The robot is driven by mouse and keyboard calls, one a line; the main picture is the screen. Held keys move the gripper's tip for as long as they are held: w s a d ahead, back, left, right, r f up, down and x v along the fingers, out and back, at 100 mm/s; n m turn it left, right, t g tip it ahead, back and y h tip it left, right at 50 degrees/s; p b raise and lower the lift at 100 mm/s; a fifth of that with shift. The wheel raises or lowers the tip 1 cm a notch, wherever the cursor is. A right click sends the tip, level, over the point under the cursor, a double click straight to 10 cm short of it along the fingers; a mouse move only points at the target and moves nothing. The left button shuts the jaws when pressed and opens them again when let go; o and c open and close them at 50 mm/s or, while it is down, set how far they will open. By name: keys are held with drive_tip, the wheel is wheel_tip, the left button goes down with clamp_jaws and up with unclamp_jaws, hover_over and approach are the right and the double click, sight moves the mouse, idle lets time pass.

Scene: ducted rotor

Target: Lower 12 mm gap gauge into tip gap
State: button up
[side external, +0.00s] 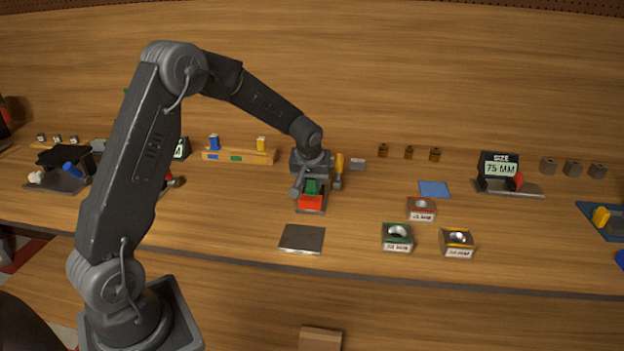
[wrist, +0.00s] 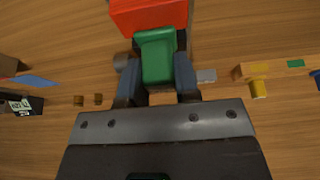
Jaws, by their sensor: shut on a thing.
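My gripper (side external: 313,180) is over the middle of the bench, pointing down and shut on a green block, which I take to be the gap gauge (side external: 313,188). In the wrist view the gauge (wrist: 158,58) sits between my two dark fingers (wrist: 158,72). A red block (side external: 311,203) is just below and in front of the gauge; it also shows at the top of the wrist view (wrist: 150,15). I cannot tell if gauge and red block touch. The tip gap is not discernible.
A wooden rack (side external: 240,157) holds a blue and a yellow block at the left. A yellow upright piece (side external: 339,163) is close right of my gripper. A grey plate (side external: 302,238) lies in front. Labelled ring blocks (side external: 398,238) and a 75 MM sign (side external: 499,165) are to the right.

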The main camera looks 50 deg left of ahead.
drive_tip(key=o, duration=1.1)
drive_tip(key=shift+c, duration=0.2)
